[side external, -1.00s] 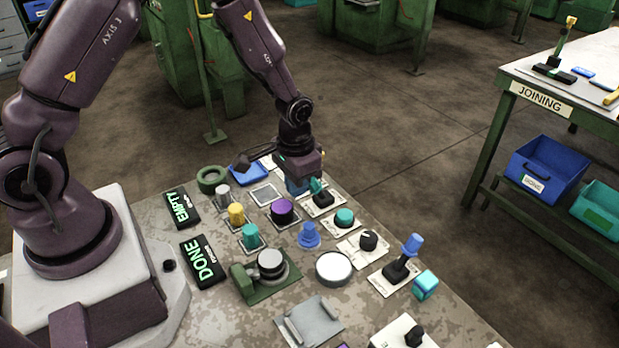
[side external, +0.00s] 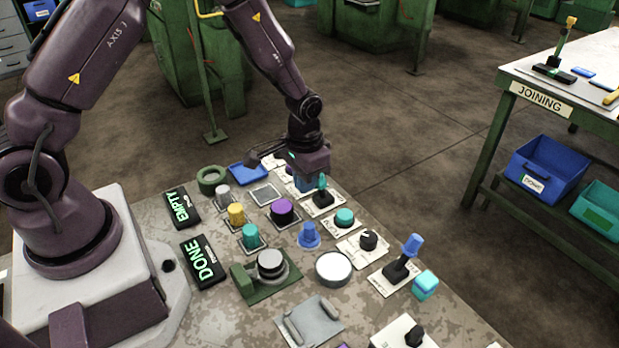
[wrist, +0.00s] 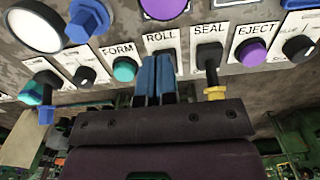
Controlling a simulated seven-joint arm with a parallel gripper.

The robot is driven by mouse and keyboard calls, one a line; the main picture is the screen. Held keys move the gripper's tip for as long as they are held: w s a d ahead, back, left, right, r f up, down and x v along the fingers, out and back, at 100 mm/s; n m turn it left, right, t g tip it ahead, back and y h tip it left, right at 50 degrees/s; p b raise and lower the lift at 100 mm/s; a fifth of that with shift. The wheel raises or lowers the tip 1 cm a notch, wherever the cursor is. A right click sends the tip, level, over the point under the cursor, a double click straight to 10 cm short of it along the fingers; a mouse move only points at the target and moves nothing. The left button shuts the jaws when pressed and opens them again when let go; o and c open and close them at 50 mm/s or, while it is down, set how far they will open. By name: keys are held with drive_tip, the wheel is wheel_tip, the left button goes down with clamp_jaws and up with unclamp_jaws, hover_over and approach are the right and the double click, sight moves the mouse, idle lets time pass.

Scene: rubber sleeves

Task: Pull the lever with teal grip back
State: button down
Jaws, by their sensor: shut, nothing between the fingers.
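The lever with the teal grip (side external: 322,185) stands nearly upright on its pale plate at the panel's far right edge in the side view. My gripper (side external: 303,187) is shut and empty, its blue fingers low just left of the teal grip. I cannot tell whether they touch the lever. In the wrist view my gripper (wrist: 155,62) has its two blue fingers together just below the ROLL label, and they hide the teal lever there.
A yellow-grip lever (wrist: 213,88) stands at the SEAL plate, close beside my fingers. A teal button (side external: 344,217) lies nearer the camera, then a black knob (side external: 368,239) and a blue-grip lever (side external: 405,262). A purple button (side external: 282,211) is left of my gripper.

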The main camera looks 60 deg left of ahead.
drive_tip(key=shift+w, duration=1.3)
idle(0.4)
drive_tip(key=shift+s, duration=0.6)
drive_tip(key=shift+r, duration=0.1)
wheel_tip(320, 180, up, 8)
idle(0.7)
